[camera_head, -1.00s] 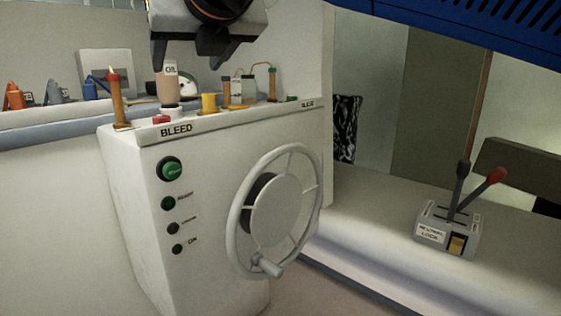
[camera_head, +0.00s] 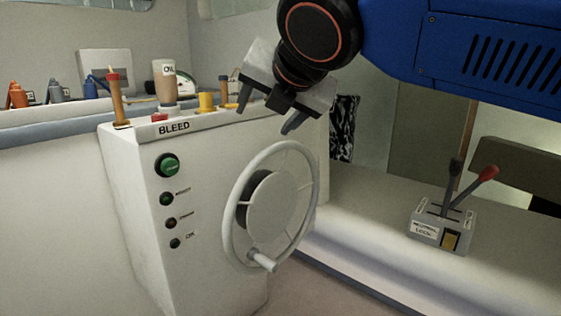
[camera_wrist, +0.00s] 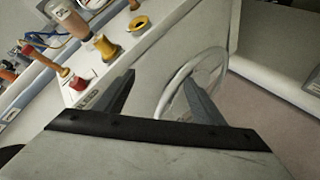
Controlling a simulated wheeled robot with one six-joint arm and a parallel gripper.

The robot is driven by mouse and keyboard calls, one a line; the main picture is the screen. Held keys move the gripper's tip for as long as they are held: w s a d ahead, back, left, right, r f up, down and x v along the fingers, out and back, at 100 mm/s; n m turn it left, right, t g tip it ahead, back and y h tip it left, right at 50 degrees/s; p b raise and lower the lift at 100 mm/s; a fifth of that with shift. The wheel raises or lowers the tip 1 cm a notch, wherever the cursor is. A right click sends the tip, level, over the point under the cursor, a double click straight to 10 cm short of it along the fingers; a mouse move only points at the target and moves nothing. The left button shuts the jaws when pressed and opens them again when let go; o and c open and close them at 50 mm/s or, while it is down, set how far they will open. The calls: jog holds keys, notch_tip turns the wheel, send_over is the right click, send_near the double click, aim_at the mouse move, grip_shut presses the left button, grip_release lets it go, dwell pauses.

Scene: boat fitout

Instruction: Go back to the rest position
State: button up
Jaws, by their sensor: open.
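My gripper (camera_head: 267,113) is open and empty, hanging from my blue arm above the right part of the white console (camera_head: 140,200). The hand hides part of the console top in the head view. The console's steering wheel (camera_head: 226,215) is below the fingers; they look apart from it.
An oil bottle (camera_head: 165,82), a yellow spool (camera_head: 207,102), a red button (camera_head: 159,117) and a wooden post (camera_head: 116,98) stand on or by the console top. A grey throttle box (camera_head: 424,234) with two levers sits on the right bench. The floor by the wheel is clear.

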jog(key=s+d+f+m+g+h, duration=0.3)
jog(key=d+f+m+h, duration=0.1)
jog(key=d+f+m, duration=1.4)
jog(key=s+d+f+m+g, duration=0.1)
jog(key=s+d+f+m, duration=0.5)
jog(key=f+m, duration=0.2)
jog(key=s+d+f+m+g, duration=0.2)
jog(key=s+d+f+m, duration=0.4)
jog(key=f, duration=0.5)
jog(key=shift+d+f+m, duration=0.35)
jog(key=shift+d+m, duration=0.4)
jog(key=shift+m, duration=0.15)
